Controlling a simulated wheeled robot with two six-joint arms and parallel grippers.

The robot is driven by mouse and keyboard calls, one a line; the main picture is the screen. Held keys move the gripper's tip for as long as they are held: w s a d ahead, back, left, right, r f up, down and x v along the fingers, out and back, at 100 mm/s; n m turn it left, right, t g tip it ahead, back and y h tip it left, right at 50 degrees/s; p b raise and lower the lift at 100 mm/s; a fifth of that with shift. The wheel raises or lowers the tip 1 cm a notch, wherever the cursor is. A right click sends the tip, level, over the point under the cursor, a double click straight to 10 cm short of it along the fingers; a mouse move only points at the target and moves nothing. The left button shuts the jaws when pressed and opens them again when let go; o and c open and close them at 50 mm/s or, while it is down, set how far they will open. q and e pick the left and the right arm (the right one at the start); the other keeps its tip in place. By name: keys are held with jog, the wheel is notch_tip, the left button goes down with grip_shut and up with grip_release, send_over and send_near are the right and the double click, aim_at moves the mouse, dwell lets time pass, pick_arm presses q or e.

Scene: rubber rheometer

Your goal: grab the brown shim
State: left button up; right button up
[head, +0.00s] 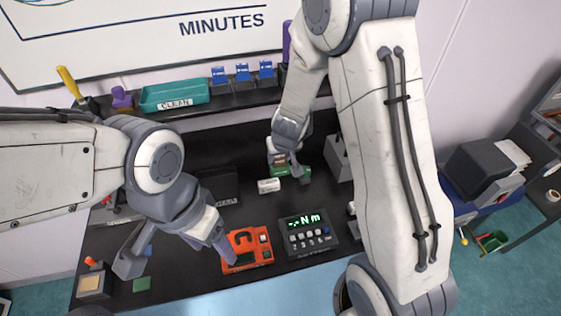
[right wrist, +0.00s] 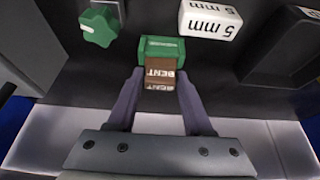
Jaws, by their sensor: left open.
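The brown shim, marked BENT, sits in a small green holder (right wrist: 162,46) in the right wrist view (right wrist: 160,72). In the head view the green holder (head: 294,174) is below my right gripper (head: 281,160), and the shim is small and partly covered there. My left gripper (head: 222,248) is open and empty, over the left edge of the orange device (head: 247,249).
A white 5 mm block (right wrist: 210,18) lies beside the holder, with a green knob (right wrist: 98,27) at the left. A dark display box (head: 307,233) stands in front on the black bench. A teal CLEAN tray (head: 174,94) and blue items (head: 243,73) line the back shelf.

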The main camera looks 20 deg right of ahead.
grip_shut()
